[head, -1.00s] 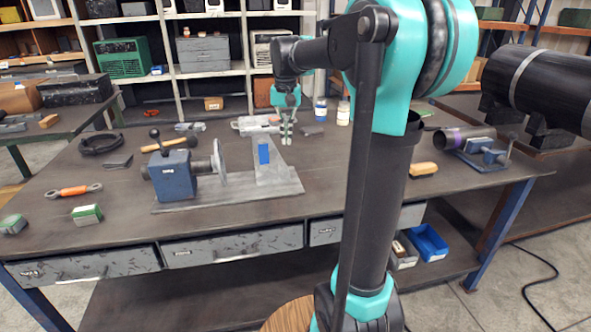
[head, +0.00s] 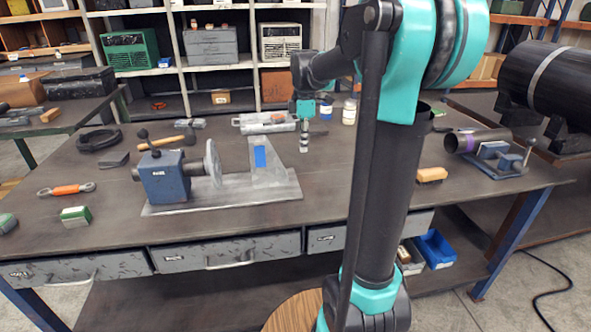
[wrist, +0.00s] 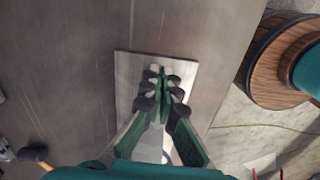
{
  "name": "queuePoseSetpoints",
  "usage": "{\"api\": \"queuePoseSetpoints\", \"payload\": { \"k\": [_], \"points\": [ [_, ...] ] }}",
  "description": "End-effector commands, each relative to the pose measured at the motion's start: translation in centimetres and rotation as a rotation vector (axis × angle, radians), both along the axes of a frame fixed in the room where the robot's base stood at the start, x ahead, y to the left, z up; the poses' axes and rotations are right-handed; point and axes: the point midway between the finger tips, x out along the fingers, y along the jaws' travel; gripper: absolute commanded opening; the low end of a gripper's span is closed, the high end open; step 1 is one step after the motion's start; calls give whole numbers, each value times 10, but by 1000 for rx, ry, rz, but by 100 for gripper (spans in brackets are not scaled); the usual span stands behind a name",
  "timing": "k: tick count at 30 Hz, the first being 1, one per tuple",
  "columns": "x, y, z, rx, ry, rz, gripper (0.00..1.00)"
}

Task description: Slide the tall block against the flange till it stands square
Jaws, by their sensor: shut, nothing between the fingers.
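The flange (head: 212,163) is a grey upright disc on a short pipe held by a blue clamp block (head: 169,178) on the bench. To its right stands a tall grey tapered block with a blue patch (head: 261,157), on a pale base plate (head: 220,201). A gap shows between the block and the flange. I cannot tell whether the block is square. My gripper (head: 304,144) is shut and empty, to the right of the block and apart from it. In the wrist view my gripper (wrist: 161,72) points over a pale plate (wrist: 124,90); the block is not clear there.
A yellow-tan block (head: 432,174) and a pipe in a vise (head: 490,149) are at the right.

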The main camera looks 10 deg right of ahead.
Motion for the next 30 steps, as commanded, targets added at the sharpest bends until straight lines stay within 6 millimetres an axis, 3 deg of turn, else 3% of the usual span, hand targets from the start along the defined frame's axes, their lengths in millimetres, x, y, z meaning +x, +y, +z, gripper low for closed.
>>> {"api": "queuePoseSetpoints", "payload": {
  "k": [8,22,30],
  "points": [
    [0,-1,-15,0,0,75,0],
    [0,-1,-103,0,0,72,0],
    [0,33,-102,0,0,74,0]
  ]
}}
